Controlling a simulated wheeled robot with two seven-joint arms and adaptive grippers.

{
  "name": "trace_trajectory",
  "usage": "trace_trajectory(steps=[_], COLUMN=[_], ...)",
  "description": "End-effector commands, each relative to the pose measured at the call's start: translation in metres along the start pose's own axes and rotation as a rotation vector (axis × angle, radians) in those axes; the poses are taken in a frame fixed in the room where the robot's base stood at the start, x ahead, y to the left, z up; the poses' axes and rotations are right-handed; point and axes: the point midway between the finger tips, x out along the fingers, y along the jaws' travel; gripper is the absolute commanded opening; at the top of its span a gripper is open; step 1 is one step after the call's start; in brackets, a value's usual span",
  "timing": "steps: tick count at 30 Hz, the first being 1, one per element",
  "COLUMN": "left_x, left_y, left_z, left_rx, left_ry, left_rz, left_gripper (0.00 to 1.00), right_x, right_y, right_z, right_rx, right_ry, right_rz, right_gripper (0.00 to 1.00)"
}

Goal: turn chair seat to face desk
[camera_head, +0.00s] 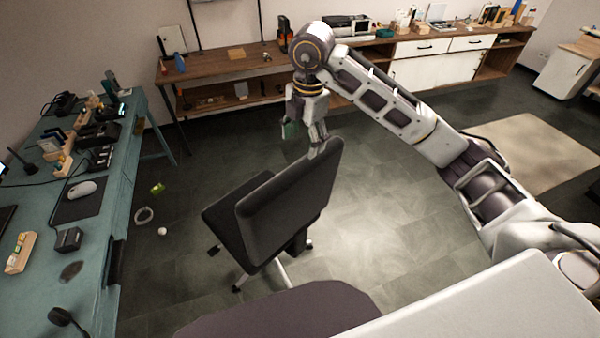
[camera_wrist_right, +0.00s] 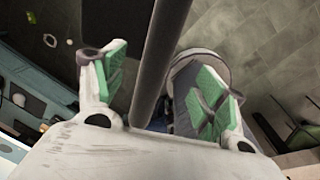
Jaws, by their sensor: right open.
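The dark office chair (camera_head: 290,205) stands on the floor in the middle of the head view. Its backrest is on the right and its seat (camera_head: 228,215) points left, roughly toward the teal desk (camera_head: 98,235). My right gripper (camera_head: 304,138) is at the top edge of the backrest, with its fingers pointing down. In the right wrist view, my right gripper (camera_wrist_right: 155,82) is open, with green pads on both sides of the dark backrest edge (camera_wrist_right: 162,45). Whether a pad touches it I cannot tell. My left gripper is not in view.
A mouse (camera_head: 82,189) and several small items lie on the teal desk. A wooden workbench (camera_head: 215,68) runs along the back wall. A cable coil (camera_head: 144,215) and a small white ball (camera_head: 162,231) lie between desk and chair. The floor right of the chair is clear.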

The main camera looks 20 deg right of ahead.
Motion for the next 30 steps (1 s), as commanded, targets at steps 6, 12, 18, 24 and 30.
trace_trajectory(steps=[6,12,18,24,30], left_x=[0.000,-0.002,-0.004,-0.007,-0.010], left_y=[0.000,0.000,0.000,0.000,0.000], left_z=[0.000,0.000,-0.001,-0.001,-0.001], left_rx=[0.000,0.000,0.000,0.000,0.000], left_ry=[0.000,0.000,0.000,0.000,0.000], left_rz=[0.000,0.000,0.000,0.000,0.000], left_gripper=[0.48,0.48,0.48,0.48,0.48], right_x=[0.003,0.017,0.040,0.066,0.092], right_y=[0.000,0.000,0.000,0.000,-0.001], right_z=[0.000,0.000,0.000,0.000,-0.001], right_rx=[-0.001,0.000,0.000,-0.001,-0.001], right_ry=[0.000,0.002,0.002,0.001,0.002], right_rz=[0.000,-0.002,-0.003,-0.002,-0.003], right_gripper=[0.71,0.71,0.71,0.71,0.71])
